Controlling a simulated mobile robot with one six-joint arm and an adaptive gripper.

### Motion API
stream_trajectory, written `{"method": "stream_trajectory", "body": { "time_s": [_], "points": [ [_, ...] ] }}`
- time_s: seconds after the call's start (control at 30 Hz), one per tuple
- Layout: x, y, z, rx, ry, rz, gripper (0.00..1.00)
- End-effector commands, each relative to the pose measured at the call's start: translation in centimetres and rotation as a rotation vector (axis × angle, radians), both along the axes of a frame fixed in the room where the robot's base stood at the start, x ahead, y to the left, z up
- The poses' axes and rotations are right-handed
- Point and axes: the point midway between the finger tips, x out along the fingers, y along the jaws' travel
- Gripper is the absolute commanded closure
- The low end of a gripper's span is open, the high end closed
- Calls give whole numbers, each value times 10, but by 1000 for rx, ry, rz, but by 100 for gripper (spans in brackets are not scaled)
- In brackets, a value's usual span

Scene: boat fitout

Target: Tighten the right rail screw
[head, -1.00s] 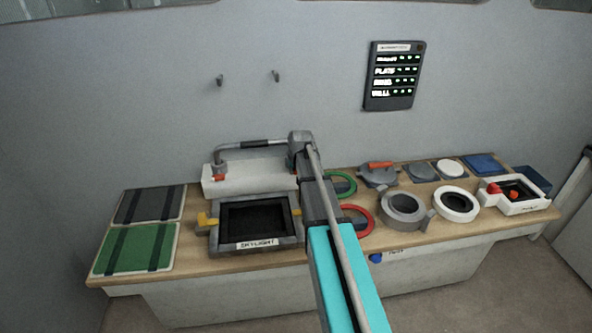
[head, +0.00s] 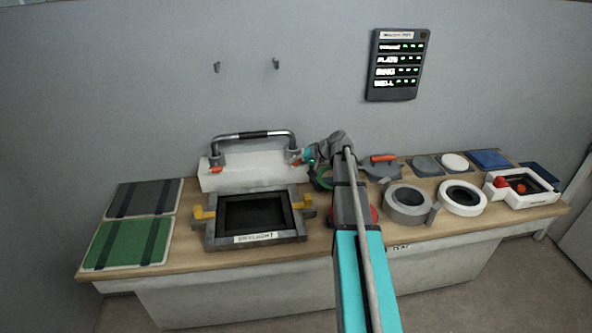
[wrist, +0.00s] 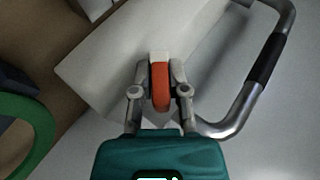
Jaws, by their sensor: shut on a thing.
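The grab rail (head: 240,136), a grey metal bar with a dark grip, stands on a white block (head: 235,180) at the back of the bench; it also shows at the upper right of the wrist view (wrist: 283,30). The right rail screw has an orange head (wrist: 160,88), at the rail's right foot. My gripper (wrist: 161,100) is shut on this head, one finger on each side. In the head view my gripper (head: 309,157) is at the right end of the block, and the screw is mostly hidden there. The left orange screw (head: 215,170) shows at the left foot.
A skylight frame (head: 255,239) with yellow latches is in front of the block. Green and grey panels (head: 127,243) lie at left. Round fittings (head: 407,203) and a white tray (head: 540,200) stand at right. A display (head: 397,65) hangs on the wall.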

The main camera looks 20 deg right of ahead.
Motion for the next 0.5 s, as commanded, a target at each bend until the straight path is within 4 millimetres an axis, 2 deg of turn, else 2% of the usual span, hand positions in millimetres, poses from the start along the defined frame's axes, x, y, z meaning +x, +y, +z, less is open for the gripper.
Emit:
{"method": "stream_trajectory", "body": {
  "time_s": [0.03, 0.5],
  "points": [
    [-2, -1, -8, 39, -7, 0, 100],
    [-2, 0, -7, 390, -108, 2, 100]
  ]
}}
